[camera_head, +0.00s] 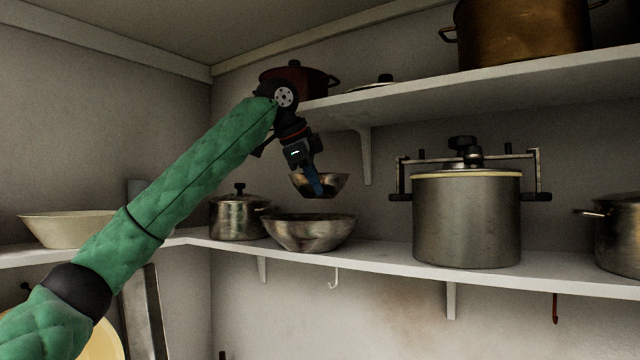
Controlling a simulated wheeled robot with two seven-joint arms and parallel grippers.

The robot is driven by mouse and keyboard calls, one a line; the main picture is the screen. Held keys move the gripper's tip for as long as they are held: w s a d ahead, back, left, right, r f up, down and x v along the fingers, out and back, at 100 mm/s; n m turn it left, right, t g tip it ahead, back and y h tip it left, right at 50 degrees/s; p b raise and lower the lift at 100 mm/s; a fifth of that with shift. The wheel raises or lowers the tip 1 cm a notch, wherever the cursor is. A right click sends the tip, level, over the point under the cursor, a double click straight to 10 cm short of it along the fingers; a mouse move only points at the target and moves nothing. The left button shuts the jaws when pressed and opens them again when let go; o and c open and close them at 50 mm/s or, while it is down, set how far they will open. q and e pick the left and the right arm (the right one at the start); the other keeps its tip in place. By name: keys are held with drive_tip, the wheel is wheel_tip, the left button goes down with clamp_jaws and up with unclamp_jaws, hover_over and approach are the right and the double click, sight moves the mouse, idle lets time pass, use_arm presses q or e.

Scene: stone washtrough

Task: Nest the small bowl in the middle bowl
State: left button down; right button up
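The small bowl (333,183) is a dark metal bowl held in the air, roughly upright. My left gripper (316,186) reaches down to its near side, and a blue finger overlaps the bowl. The gripper looks shut on the bowl's rim, though the far finger is hidden. The middle bowl (310,234) is a larger metal bowl standing upright on the lower shelf. The small bowl is above the middle bowl and slightly right of its centre, with a visible gap between them. My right gripper is not in view.
On the lower shelf (375,262), a small lidded pot (237,217) stands left of the middle bowl and a large pressure cooker (466,220) to the right. A cream bowl (66,230) sits far left. The upper shelf (430,99) overhangs close to my arm, with a red pot (300,77).

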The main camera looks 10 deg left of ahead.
sight(308, 197)
use_arm(q)
drive_tip(key=a, duration=0.1)
drive_tip(key=s+a, duration=0.1)
drive_tip(key=shift+s+a+f, duration=0.1)
drive_tip(key=shift+s+a, duration=0.05)
drive_tip(key=shift+a, duration=0.15)
drive_tip(key=shift+f, duration=0.35)
drive_tip(key=shift+w+d+f, duration=0.5)
drive_tip(key=shift+d+f, duration=0.1)
drive_tip(key=shift+f, duration=0.1)
drive_tip(key=shift+d+f, duration=0.15)
drive_tip(key=shift+f, duration=0.1)
drive_tip(key=shift+s+f, duration=0.15)
drive_tip(key=shift+a+f, duration=0.2)
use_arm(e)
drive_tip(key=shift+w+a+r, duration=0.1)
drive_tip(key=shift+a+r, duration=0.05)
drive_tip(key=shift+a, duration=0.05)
use_arm(q)
drive_tip(key=shift+s+a+f, duration=0.15)
drive_tip(key=shift+a+f, duration=0.05)
drive_tip(key=shift+a, duration=0.15)
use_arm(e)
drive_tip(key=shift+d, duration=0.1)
